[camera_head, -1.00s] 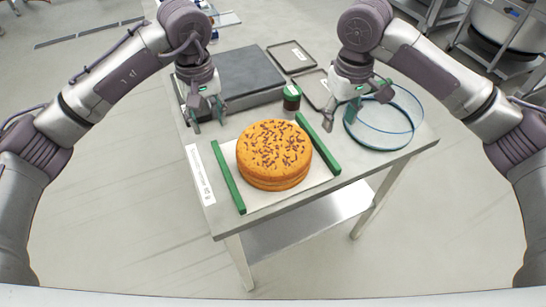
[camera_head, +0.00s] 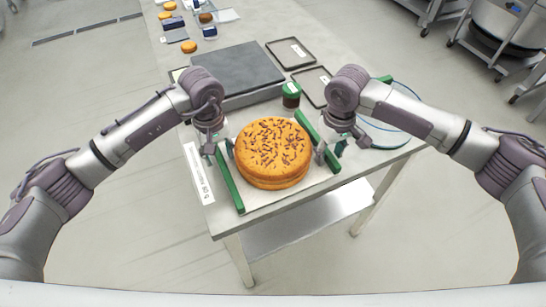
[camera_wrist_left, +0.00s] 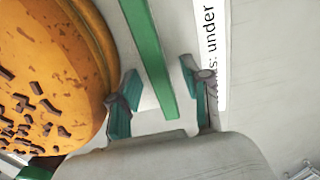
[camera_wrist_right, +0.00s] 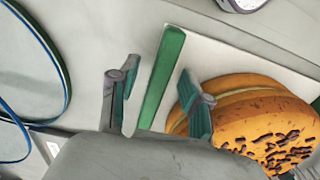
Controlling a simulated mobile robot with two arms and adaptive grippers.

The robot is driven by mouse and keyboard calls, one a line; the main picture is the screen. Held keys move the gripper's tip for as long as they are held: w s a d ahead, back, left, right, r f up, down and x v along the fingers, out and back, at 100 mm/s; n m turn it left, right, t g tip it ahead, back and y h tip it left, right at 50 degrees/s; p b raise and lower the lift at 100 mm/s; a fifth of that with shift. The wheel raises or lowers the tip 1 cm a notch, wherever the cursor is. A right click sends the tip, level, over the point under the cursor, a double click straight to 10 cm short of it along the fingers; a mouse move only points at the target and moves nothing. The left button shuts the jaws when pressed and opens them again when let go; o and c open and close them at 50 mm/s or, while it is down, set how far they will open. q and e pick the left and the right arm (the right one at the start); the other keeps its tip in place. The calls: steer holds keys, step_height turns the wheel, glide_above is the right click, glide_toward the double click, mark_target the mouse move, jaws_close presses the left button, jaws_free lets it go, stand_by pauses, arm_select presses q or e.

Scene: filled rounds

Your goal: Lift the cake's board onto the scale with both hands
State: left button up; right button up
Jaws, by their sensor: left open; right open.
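The round orange cake (camera_head: 272,152) with dark sprinkles sits on a white board (camera_head: 262,204) with a green rail along its left (camera_head: 228,178) and right (camera_head: 322,146) sides. The grey flat scale (camera_head: 238,70) is behind it. My left gripper (camera_head: 222,152) is open at the left rail; in the left wrist view the rail (camera_wrist_left: 150,55) runs between its fingers. My right gripper (camera_head: 332,148) is open at the right rail; in the right wrist view the rail (camera_wrist_right: 160,80) lies between its fingers. Whether the fingers touch the rails I cannot tell.
A green-lidded jar (camera_head: 291,95) stands between cake and scale. Dark trays (camera_head: 290,53) lie at the back right. A blue-rimmed clear round (camera_head: 390,130) is right of my right gripper. A printed label strip (camera_head: 199,175) lies at the table's left edge.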

arm_select(q)
steer(key=shift+f, duration=0.15)
arm_select(e)
steer(key=shift+f, duration=0.15)
arm_select(q)
jaws_close()
arm_select(e)
jaws_close()
